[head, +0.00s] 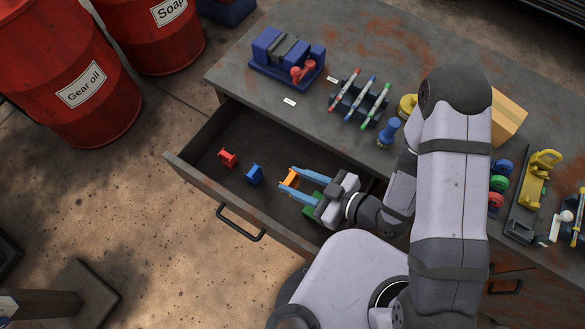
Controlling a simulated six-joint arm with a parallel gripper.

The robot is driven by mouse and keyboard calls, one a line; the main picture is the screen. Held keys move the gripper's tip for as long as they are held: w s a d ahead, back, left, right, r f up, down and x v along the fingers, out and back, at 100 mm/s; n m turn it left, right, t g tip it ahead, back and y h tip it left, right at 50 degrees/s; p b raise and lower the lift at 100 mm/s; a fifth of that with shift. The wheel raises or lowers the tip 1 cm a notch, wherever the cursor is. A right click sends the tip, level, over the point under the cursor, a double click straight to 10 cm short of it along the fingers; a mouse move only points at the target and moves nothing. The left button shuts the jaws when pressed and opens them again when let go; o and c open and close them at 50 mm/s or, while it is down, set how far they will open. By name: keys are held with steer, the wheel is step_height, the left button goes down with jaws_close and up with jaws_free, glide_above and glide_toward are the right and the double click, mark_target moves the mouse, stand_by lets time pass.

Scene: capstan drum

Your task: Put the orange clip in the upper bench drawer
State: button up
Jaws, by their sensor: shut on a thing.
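The orange clip (290,179) is between the fingertips of my gripper (291,181), which is shut on it. My gripper has two blue fingers and reaches left over the open upper bench drawer (217,136). The clip appears over or inside the drawer; I cannot tell whether it touches the drawer floor. A red clip (228,158) and a blue clip (254,175) lie in the drawer to the left of my gripper. A green thing (311,212) shows partly under my gripper, mostly hidden.
The drawer's front has a dark handle (240,222). On the bench top (300,35) are a blue vise (283,55), a rack of several markers (361,100) and a cardboard box (507,118). Red drums (65,75) stand on the floor at the upper left.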

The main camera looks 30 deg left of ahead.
step_height(320, 180, down, 9)
steer(key=shift+r, duration=0.15)
stand_by(0.7)
steer(key=shift+f, duration=0.4)
steer(key=shift+f+b, duration=0.25)
steer(key=shift+b, duration=0.2)
steer(key=o, duration=1)
steer(key=shift+r, duration=0.1)
